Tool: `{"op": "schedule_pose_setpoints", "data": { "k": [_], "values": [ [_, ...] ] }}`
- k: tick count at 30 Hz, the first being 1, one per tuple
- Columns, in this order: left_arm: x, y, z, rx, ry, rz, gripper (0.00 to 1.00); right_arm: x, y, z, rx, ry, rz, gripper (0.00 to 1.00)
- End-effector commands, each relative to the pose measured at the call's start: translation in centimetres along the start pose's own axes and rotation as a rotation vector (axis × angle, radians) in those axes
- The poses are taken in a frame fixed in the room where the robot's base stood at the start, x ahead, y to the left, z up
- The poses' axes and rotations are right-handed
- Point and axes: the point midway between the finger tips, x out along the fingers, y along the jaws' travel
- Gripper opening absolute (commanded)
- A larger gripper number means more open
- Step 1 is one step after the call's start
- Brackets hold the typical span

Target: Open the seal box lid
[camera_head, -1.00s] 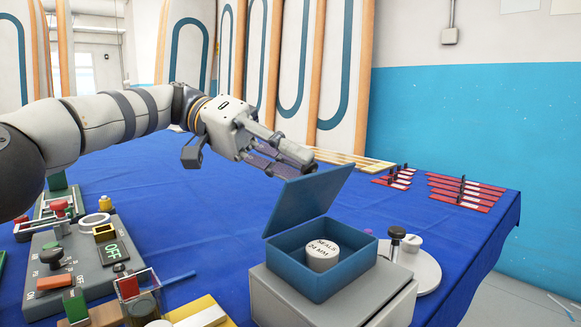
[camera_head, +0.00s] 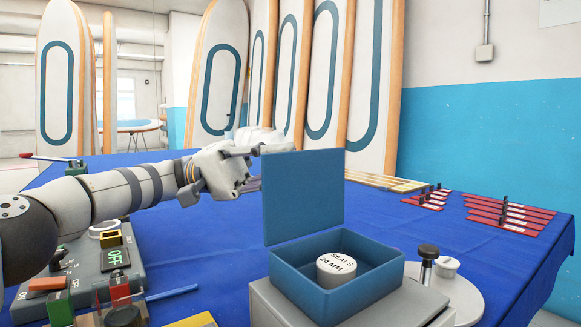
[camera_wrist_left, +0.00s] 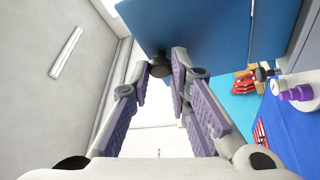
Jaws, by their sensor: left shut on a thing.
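The blue seal box (camera_head: 345,283) stands open at the front right in the head view. A white round piece labelled "SEALS 24 MM" (camera_head: 336,269) sits inside it. Its blue lid (camera_head: 303,196) stands about upright at the box's back left edge. My left gripper (camera_head: 254,155) is behind the lid, its fingertips partly hidden. In the left wrist view, the gripper (camera_wrist_left: 160,68) is shut on a dark knob (camera_wrist_left: 159,62) at the lid's outer face (camera_wrist_left: 215,30). My right gripper is not in view.
The box rests on a grey block (camera_head: 270,305). A round plate (camera_head: 465,295) with a dark-topped knob (camera_head: 428,256) stands to its right. A control panel (camera_head: 85,262) lies at the left. Red strips (camera_head: 510,212) lie at the back right. Blue cloth behind the box is largely clear.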

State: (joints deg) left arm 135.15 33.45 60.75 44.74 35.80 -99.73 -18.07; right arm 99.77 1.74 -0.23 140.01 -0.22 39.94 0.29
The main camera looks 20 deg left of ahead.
Motion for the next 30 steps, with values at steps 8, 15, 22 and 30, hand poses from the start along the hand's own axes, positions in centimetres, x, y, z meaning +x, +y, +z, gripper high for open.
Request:
{"op": "schedule_pose_setpoints", "data": {
  "k": [8,15,22,30],
  "values": [
    [-0.1,-0.1,0.0,-0.005,0.002,0.004,0.0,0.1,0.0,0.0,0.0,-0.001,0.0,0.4],
    [-0.1,-0.1,0.0,-0.004,0.002,0.003,0.38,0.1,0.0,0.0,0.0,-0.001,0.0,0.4],
    [-0.1,0.0,0.0,-0.003,0.002,0.004,0.39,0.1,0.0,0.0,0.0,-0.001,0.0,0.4],
    [0.7,3.4,-1.2,0.004,0.001,0.003,0.39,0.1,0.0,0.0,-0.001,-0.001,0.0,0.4]
  ]
}}
